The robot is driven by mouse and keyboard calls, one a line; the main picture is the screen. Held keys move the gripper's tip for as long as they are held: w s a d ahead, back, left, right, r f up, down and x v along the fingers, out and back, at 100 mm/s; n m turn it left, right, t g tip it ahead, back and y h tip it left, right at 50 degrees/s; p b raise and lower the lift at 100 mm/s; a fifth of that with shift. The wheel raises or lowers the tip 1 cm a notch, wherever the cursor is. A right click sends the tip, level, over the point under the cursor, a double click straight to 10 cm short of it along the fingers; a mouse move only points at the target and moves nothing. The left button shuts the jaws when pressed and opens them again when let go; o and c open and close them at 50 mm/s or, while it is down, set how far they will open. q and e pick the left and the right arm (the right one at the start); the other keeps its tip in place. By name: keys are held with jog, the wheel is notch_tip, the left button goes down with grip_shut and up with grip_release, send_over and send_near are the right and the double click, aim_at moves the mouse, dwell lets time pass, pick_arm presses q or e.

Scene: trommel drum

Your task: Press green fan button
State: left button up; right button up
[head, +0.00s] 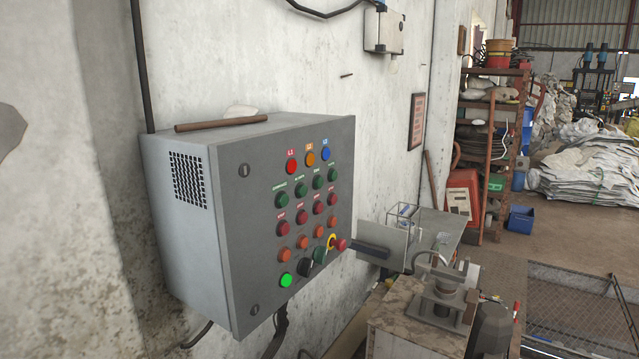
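A grey control box (252,230) hangs on the white wall, its button face turned to the right. A row of green buttons, among them the leftmost (281,201) and the rightmost (332,174), runs below the lamps. Their small labels are too blurred to read, so I cannot tell which is the fan button. Red buttons (302,217) and orange buttons (302,242) sit in rows beneath. At the bottom are a bright green button or lamp (286,281), a black knob (305,266), a dark green button (320,255) and a red mushroom button (341,244). Neither gripper is in view.
Red, orange and blue lamps (325,154) top the panel. A brown rod (221,123) lies on the box. Machinery (441,303) and a metal table (425,228) stand to the right of the box. Shelves (490,145) and open floor (550,240) lie farther back.

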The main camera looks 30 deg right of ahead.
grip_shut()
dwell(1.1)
